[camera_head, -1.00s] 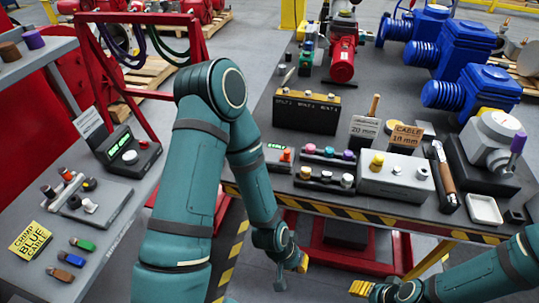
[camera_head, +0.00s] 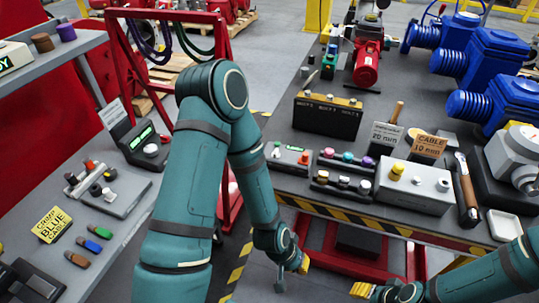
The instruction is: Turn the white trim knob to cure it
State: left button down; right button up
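Several white knobs show, and I cannot tell which is the trim knob. One white knob (camera_head: 151,150) is on a dark box with a lit green display on the left bench. A white knob (camera_head: 364,186) sits at the end of a dark strip on the right bench. My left gripper (camera_head: 292,273) hangs low in the gap between the benches, its fingers apart and empty, touching no knob. My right gripper (camera_head: 375,291) is at the bottom edge, partly cut off; its opening is unclear.
The left bench holds a yellow crimp card (camera_head: 52,225) and several coloured plugs. The right bench holds a black battery-like box (camera_head: 328,115), a grey box (camera_head: 407,186), a wooden-handled tool (camera_head: 466,190) and blue motors (camera_head: 495,105). A red stand (camera_head: 345,262) is below.

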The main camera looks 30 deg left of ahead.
aim_at(275, 154)
jog(key=u, duration=0.8)
